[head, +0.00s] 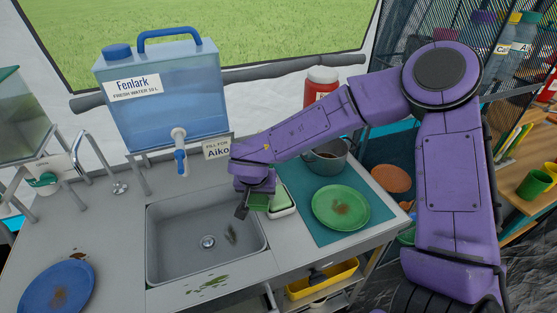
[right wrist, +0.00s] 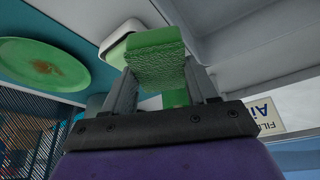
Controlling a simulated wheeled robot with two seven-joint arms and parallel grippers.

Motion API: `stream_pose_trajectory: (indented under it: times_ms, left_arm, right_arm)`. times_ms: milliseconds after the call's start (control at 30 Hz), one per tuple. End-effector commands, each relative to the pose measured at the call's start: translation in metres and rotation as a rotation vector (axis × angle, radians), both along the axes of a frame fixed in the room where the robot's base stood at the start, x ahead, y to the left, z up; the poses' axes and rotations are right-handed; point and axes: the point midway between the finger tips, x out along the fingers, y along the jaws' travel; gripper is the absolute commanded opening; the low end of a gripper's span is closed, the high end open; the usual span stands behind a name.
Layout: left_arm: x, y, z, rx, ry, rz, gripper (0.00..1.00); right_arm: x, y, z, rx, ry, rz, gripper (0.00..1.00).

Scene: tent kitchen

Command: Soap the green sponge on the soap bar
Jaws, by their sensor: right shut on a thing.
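The green sponge (head: 258,203) is held in my right gripper (head: 248,206), above the right edge of the sink. In the right wrist view the sponge (right wrist: 156,58) sits between the two fingers of the gripper (right wrist: 158,88). A pale green soap bar (head: 279,198) lies in a white dish (head: 289,211) on the counter, just right of the sponge. The dish (right wrist: 112,36) also shows behind the sponge in the right wrist view. I cannot tell whether the sponge touches the dish or the bar. My left gripper is not in view.
The sink (head: 185,262) holds a dark smear. A stained green plate (head: 325,200) and a pot (head: 340,165) stand on a teal mat (head: 305,228) at right. A blue water container (head: 190,95) stands behind the sink. A blue plate (head: 45,297) lies at front left.

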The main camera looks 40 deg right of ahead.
Motion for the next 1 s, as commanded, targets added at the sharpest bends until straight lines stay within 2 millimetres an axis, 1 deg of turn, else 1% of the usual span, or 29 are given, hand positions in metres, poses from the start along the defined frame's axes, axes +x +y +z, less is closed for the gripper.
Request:
stream_pose_trajectory:
  times_ms: [33, 100, 200, 300, 400, 533, 667, 900, 1000]
  left_arm:
    - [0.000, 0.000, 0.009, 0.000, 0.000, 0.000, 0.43]
    - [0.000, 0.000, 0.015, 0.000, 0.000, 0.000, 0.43]
    - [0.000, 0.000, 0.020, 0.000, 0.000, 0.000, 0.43]
    - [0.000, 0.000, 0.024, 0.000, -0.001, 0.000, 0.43]
    - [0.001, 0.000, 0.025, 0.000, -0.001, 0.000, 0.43]
    - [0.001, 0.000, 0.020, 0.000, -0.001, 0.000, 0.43]
    - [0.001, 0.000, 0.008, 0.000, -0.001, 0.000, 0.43]
    - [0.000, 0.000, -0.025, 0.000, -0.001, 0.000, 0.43]
    - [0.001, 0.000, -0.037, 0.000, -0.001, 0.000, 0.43]
  right_arm:
    - [0.005, -0.014, 0.012, -0.005, -0.004, -0.171, 0.33]
    - [0.009, -0.033, 0.022, -0.004, -0.006, -0.435, 0.33]
    - [0.013, -0.047, 0.033, -0.002, -0.006, -0.719, 0.33]
    - [0.015, -0.055, 0.042, 0.000, -0.005, -0.914, 0.33]
    - [0.016, -0.057, 0.047, 0.001, -0.003, -1.032, 0.33]
    - [0.017, -0.058, 0.044, 0.001, -0.003, -1.068, 0.33]
    - [0.017, -0.057, 0.032, 0.002, -0.003, -1.064, 0.33]
    - [0.017, -0.057, 0.002, 0.002, -0.004, -1.061, 0.33]
    - [0.017, -0.057, -0.008, 0.003, -0.003, -1.061, 0.33]
